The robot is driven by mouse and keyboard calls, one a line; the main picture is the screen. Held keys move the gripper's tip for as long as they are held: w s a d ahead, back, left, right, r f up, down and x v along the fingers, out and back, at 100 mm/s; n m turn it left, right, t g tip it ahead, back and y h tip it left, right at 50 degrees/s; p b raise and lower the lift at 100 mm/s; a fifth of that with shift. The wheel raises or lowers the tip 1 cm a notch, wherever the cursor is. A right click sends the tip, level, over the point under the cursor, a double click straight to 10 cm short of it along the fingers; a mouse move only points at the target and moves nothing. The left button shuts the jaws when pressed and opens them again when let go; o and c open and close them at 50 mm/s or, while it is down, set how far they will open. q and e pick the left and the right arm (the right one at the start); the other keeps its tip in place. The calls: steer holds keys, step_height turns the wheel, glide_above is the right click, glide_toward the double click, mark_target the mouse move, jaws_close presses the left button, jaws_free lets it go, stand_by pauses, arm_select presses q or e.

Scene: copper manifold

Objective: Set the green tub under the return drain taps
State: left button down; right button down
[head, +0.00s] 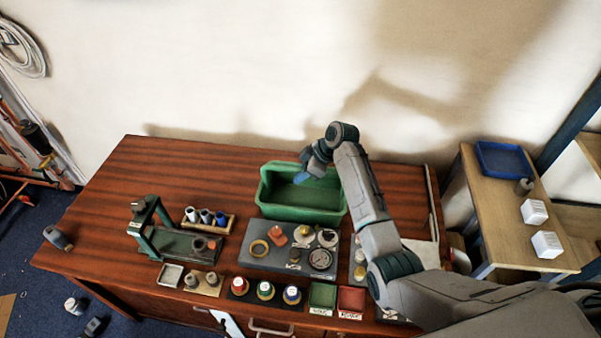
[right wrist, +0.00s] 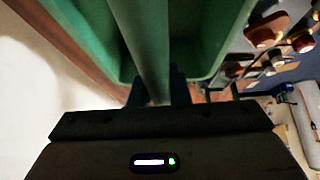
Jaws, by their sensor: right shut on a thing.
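The green tub (head: 300,214) is at the back middle of the wooden bench, upright in the head view. My right gripper (head: 312,168) reaches in over the tub from the right. In the right wrist view its fingers (right wrist: 160,95) are shut on a green bar of the tub (right wrist: 142,40), with tub walls to either side. I cannot tell whether the tub rests on the bench or hangs just above it. Copper pipework (head: 38,150) with valves shows at the far left edge; I cannot tell which are the return drain taps. My left gripper is not in view.
In front of the tub is a grey tray of parts (head: 285,256). A green-framed fixture (head: 150,232) and a rack of cylinders (head: 207,219) stand left. The bench's (head: 150,165) back left is clear. A side table (head: 500,220) stands right.

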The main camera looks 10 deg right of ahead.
steer(key=shift+f, duration=0.2)
steer(key=c, duration=1.8)
jaws_free()
steer(key=shift+f, duration=0.2)
steer(key=o, duration=0.4)
steer(key=shift+o, duration=0.2)
steer(key=shift+r, duration=0.1)
steer(key=shift+r, duration=0.1)
